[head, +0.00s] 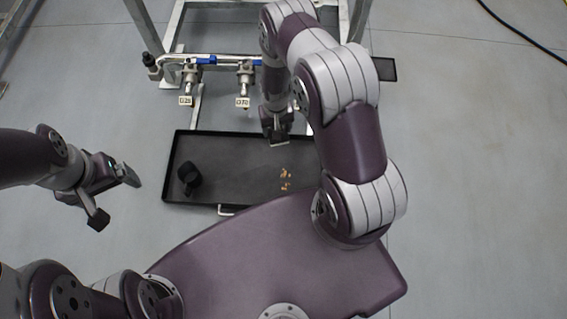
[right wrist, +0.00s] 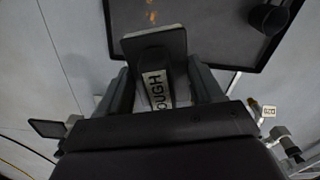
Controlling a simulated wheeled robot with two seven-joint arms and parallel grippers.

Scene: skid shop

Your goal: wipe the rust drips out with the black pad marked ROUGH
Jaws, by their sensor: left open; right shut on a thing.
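The black pad (right wrist: 153,45) with a white label reading "OUGH", its first letter hidden, is held between the fingers of my right gripper (right wrist: 165,85). In the head view my right gripper (head: 277,128) hangs over the far edge of a black tray (head: 222,140), with the pad below it. The rust drips (head: 286,180) are small orange-brown spots on the tray floor, nearer the front than the pad. They also show in the right wrist view (right wrist: 151,14). My left gripper (head: 112,196) is open and empty, left of the tray.
A black round object (head: 188,178) stands in the tray's left part. Behind the tray, a metal frame carries valves with tags "G26" (head: 186,101) and "G70" (head: 242,102) on a pipe. A dark flat item (head: 383,69) lies at the back right. The floor at left is clear.

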